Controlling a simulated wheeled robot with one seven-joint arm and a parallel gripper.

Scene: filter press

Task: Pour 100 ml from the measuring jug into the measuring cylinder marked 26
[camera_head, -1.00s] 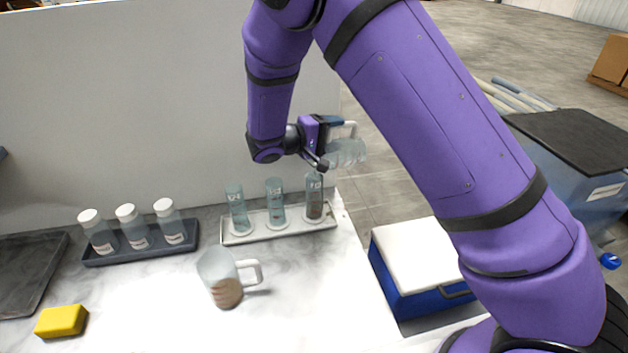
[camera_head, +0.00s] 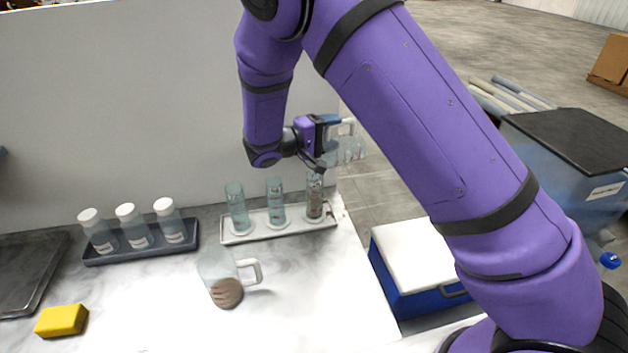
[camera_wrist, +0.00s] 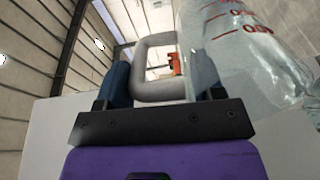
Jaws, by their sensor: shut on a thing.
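My gripper (camera_head: 326,129) is shut on the pale handle of a clear measuring jug (camera_head: 347,151). The jug is tipped well over, above and slightly right of the rightmost cylinder. In the wrist view the jug (camera_wrist: 250,50) shows red graduation marks, and its handle (camera_wrist: 158,72) is between the jaws. Three clear cylinders stand upright in a white tray (camera_head: 240,239): left (camera_head: 238,208), middle (camera_head: 275,203) and right (camera_head: 314,200). The right one has brownish contents low down. Their numbers are too small to read for sure. No stream can be made out.
A second clear jug (camera_head: 215,266) with brownish contents stands in front of the tray. Several white-capped bottles (camera_head: 133,228) stand in a dark tray (camera_head: 140,254) at left. A yellow sponge (camera_head: 61,320) lies front left. A blue cooler (camera_head: 425,265) is off the bench's right edge.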

